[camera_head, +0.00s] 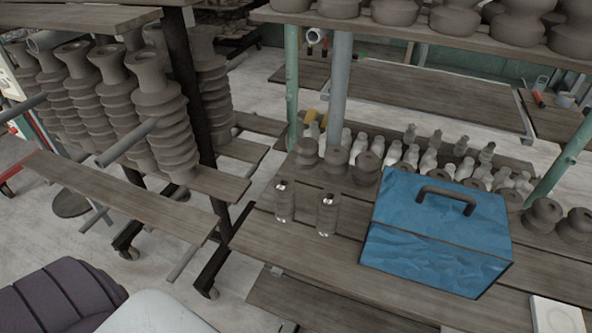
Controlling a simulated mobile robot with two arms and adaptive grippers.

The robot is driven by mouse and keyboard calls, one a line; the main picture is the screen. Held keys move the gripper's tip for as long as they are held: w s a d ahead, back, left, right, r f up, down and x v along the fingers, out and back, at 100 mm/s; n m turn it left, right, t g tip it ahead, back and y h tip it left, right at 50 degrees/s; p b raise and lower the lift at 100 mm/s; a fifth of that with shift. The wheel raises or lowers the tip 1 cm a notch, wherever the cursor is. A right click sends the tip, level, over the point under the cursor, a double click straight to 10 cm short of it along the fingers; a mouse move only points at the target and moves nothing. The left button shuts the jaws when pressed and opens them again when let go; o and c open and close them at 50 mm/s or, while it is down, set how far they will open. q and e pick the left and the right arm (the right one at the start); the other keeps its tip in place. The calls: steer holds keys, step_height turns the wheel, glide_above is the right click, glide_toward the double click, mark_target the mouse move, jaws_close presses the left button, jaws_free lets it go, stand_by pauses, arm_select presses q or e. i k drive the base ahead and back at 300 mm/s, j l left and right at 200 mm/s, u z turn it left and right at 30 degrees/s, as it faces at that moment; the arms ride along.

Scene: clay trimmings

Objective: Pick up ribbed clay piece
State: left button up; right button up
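Several ribbed clay pieces are in view, and I cannot tell which one the task means. Two small grey-brown ribbed cylinders with shiny spots, a left one (284,203) and a right one (326,216), stand upright and apart on the wooden shelf board (300,243), left of the blue box. Tall ribbed clay columns, such as the front one (160,125), stand close together on a rack at the left. Neither of my grippers is in view.
A blue box (425,245) with a dark handle stands on the board. Small clay and pale pieces (430,160) crowd behind it. A green post (292,90) and a grey post (340,80) rise behind the small cylinders. A dark padded object (60,300) is at bottom left.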

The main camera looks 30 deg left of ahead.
mark_target(284, 186)
steer(key=k+u, duration=0.2)
steer(key=u, duration=0.2)
steer(key=k+u, duration=0.25)
steer(key=u, duration=0.2)
